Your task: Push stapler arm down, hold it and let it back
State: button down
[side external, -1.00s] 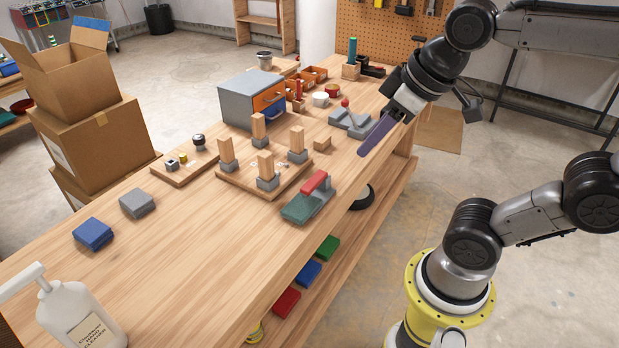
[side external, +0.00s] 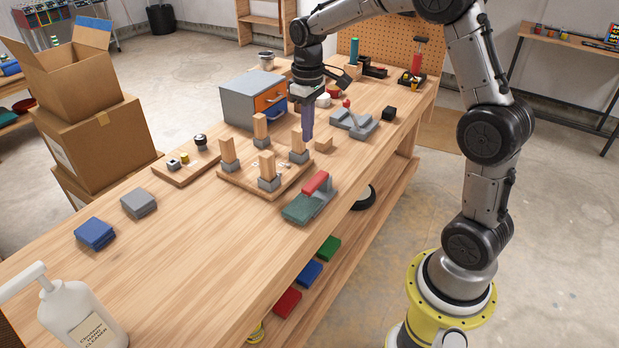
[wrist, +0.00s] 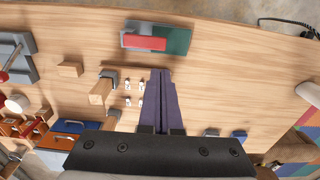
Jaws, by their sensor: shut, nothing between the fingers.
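The stapler (side external: 299,208) sits on the workbench's near edge, with a dark green part, a grey base and a red arm (side external: 316,183) lying along its top. In the wrist view the stapler (wrist: 178,40) is at the top, its red arm (wrist: 145,43) facing me. My gripper (side external: 308,137) points down with long purple fingers, behind the stapler and beside the board of wooden posts. In the wrist view my gripper (wrist: 160,72) is shut and empty, its tips apart from the stapler.
A board with upright wooden posts (side external: 229,176) stands close to my fingers. A small wooden block (side external: 323,145) and a grey fixture with a red knob (side external: 354,123) are to their right. A grey drawer box (side external: 245,100) stands behind.

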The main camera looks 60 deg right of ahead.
aim_at(310, 187)
jog(key=shift+s+d+f, duration=0.1)
jog(key=shift+d+f, duration=0.15)
jog(key=shift+f, duration=0.05)
notch_tip(310, 187, down, 14)
jog(key=shift+f, duration=0.1)
dwell(0.6)
